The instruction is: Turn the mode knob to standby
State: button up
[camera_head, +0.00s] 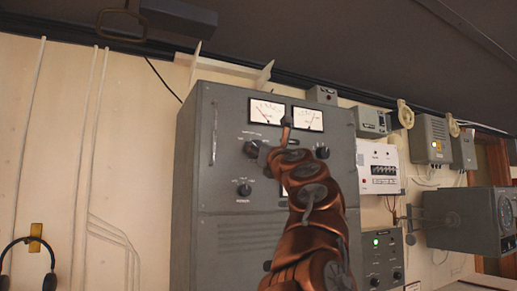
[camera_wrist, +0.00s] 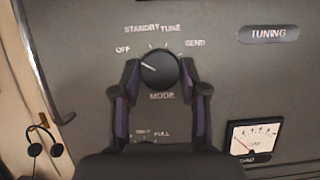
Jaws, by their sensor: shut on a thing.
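The mode knob (camera_wrist: 160,67) is a round black knob on a grey panel, with the word MODE below it and OFF, STANDBY, TUNE and SEND in an arc above. Its white pointer line slants to the upper left, on the OFF side and away from the STANDBY mark. My gripper (camera_wrist: 160,73) has one dark finger on each side of the knob and is shut on it. In the head view the mode knob (camera_head: 251,148) is on the left of the grey cabinet (camera_head: 228,245), partly covered by my gripper, whose fingertips are hard to make out there.
A second knob (camera_head: 244,189) is just below; my gripper partly covers it in the wrist view. A vertical handle (camera_wrist: 45,92) stands left of the mode knob. A meter (camera_wrist: 254,136) is at lower right. A headset (camera_head: 31,262) hangs on the wall at left.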

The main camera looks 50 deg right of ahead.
jog(key=shift+r+m, duration=0.1)
jog(key=shift+m, duration=0.2)
jog(key=m+g+h+p, duration=0.1)
jog(key=m+p, duration=0.2)
jog(key=m+g+h+p, duration=0.1)
jog(key=m+p, duration=0.2)
jog(key=m+g+h+p, duration=0.1)
jog(key=m+h+p, duration=0.1)
jog(key=m+p, duration=0.1)
jog(key=shift+w+a+r+m+p, duration=0.1)
jog(key=shift+a+m+p, duration=0.15)
jog(key=shift+m+p, duration=0.2)
jog(key=o, duration=1.1)
jog(key=shift+o, duration=0.2)
